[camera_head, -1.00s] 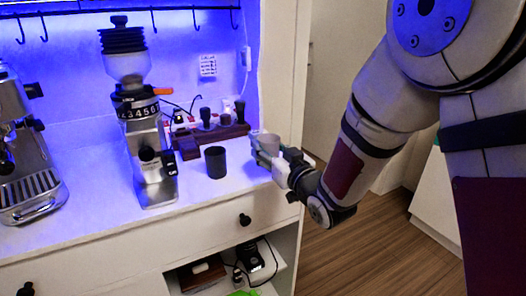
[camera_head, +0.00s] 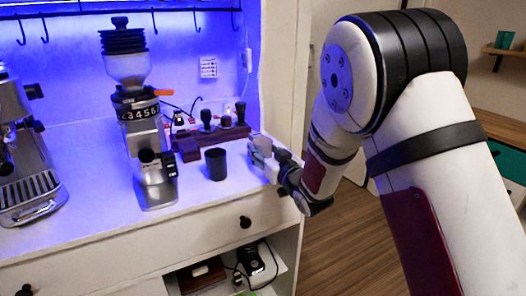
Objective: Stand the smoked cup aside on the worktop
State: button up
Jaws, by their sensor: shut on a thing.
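The smoked cup (camera_head: 262,144) looks like a small greyish cup at the right end of the worktop (camera_head: 195,200). My gripper (camera_head: 266,156) is shut on it, reaching in from the right. The cup's lower part is hidden by the fingers, and I cannot tell whether its base touches the worktop. A dark cup (camera_head: 216,164) stands upright on the worktop, to the left of my gripper and apart from it.
The grinder (camera_head: 145,130) stands left of the dark cup, and the espresso machine (camera_head: 25,150) is at the far left. A dark wooden tamper stand (camera_head: 212,140) is behind the cups. The worktop's front strip is clear.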

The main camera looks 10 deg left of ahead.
jog(key=shift+f, duration=0.1)
jog(key=o, duration=1.2)
jog(key=shift+c, duration=0.2)
jog(key=shift+s+d, duration=0.1)
jog(key=shift+s, duration=0.05)
jog(key=v, duration=1.1)
jog(key=shift+s+d, duration=0.25)
